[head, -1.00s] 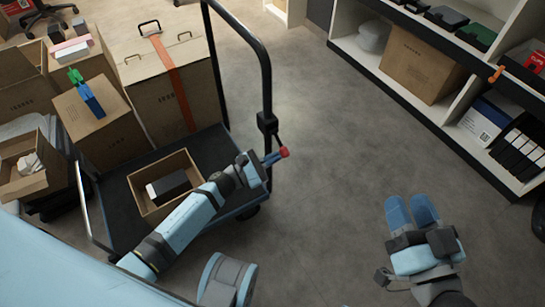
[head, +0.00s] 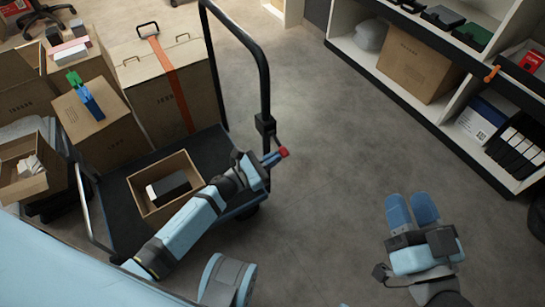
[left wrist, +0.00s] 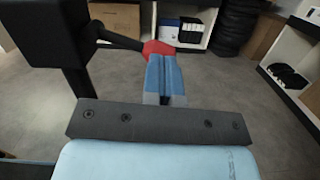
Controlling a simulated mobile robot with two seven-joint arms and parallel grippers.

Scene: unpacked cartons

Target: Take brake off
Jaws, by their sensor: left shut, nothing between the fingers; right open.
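The cart (head: 112,222) has a dark deck and a tall black handle frame (head: 266,75). A black box with a thin lever is fixed low on the frame's post; the lever ends in a red knob (head: 284,152). The black box and red knob (left wrist: 160,48) also show in the left wrist view. My left gripper (head: 272,159) is shut, with its blue fingertips at the red knob. In the left wrist view its fingers (left wrist: 165,78) overlap the knob's lower edge; I cannot tell whether they touch. My right gripper (head: 412,211) is open and empty over the floor.
An open carton (head: 147,208) with a black-and-white item stands on the cart deck under my left arm. Large cartons (head: 160,80) stand at the back left. Shelving (head: 440,125) with boxes and binders lines the right. The floor (head: 330,130) between is clear.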

